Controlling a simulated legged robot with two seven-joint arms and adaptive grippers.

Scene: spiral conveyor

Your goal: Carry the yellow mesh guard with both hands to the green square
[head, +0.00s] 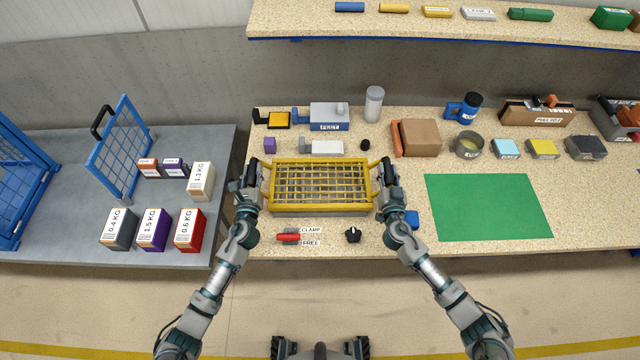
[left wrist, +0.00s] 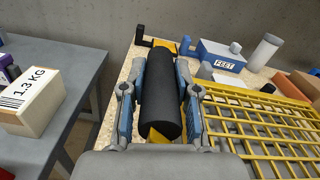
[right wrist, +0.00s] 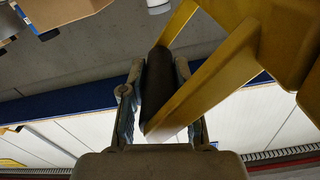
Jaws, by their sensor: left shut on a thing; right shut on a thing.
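The yellow mesh guard (head: 320,184) is in the middle of the head view, over a grey base at the left part of the speckled bench. My left gripper (head: 251,176) is shut on the guard's left black handle; the left wrist view shows this handle (left wrist: 160,95) between the fingers. My right gripper (head: 386,175) is shut on the right black handle, which shows between the fingers in the right wrist view (right wrist: 157,85). The green square (head: 488,207) lies flat and empty on the bench to the right of the guard. I cannot tell whether the guard touches the base.
A red clamp lever (head: 288,237), a black knob (head: 352,235) and a blue block (head: 411,218) are near the guard. A cardboard box (head: 416,138) and several small items line the back. A grey table (head: 60,232) with labelled weights stands left.

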